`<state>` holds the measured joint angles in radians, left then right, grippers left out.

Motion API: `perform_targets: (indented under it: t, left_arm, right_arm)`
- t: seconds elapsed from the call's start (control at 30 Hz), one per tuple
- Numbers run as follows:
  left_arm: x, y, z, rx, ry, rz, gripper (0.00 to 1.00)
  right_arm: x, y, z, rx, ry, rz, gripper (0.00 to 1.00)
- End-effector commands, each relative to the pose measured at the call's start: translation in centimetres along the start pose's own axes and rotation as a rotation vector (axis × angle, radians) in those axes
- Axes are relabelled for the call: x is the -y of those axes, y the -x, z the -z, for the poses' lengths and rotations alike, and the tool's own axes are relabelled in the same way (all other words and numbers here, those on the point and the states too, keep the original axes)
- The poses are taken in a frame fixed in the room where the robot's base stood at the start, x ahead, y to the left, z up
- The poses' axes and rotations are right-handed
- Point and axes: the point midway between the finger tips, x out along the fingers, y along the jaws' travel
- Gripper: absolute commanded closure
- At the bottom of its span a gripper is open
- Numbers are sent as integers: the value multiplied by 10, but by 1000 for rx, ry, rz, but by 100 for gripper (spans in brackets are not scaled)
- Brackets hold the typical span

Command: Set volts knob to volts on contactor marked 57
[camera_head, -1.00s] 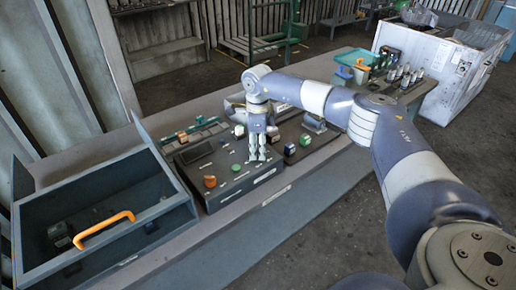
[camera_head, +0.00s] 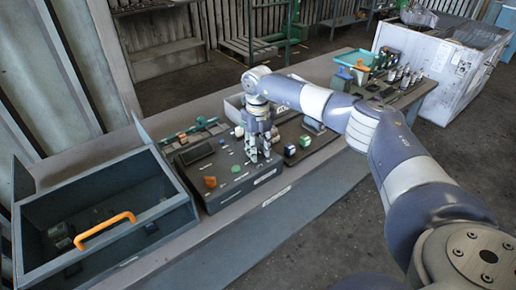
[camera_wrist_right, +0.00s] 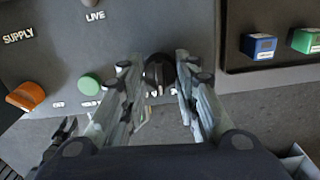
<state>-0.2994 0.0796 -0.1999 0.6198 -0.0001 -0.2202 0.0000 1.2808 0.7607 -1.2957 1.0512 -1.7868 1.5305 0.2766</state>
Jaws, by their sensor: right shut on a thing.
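A dark test panel (camera_head: 225,187) with a small display stands on the bench. My right gripper (camera_head: 263,158) points down over its right side. In the right wrist view the fingers of the gripper (camera_wrist_right: 158,85) sit on both sides of a round black knob (camera_wrist_right: 158,72) and are shut on it. Small labels beside the knob are partly hidden by the fingers and too small to read. A blue block (camera_wrist_right: 260,46) and a green block (camera_wrist_right: 306,41), which look like contactors, stand on a dark tray to the right; no 57 is readable. My left gripper is not in view.
The panel also bears an orange knob (camera_wrist_right: 26,96) and a green button (camera_wrist_right: 89,85). An open grey bin (camera_head: 172,207) with an orange handle (camera_head: 104,229) stands at left. A teal tray (camera_head: 357,60) and several small parts lie farther along the bench.

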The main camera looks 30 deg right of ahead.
Motion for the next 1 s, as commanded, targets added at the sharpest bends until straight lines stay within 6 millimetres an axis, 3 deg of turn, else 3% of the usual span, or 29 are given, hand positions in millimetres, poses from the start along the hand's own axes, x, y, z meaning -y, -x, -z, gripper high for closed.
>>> perform_targets:
  t: [0.5, 1.0]
  left_arm:
    - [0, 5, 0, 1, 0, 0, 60]
    - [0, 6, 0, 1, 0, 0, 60]
  right_arm:
    - [1, 3, -2, 9, -360, -2, 95]
    - [1, 4, -3, 10, -438, -1, 95]
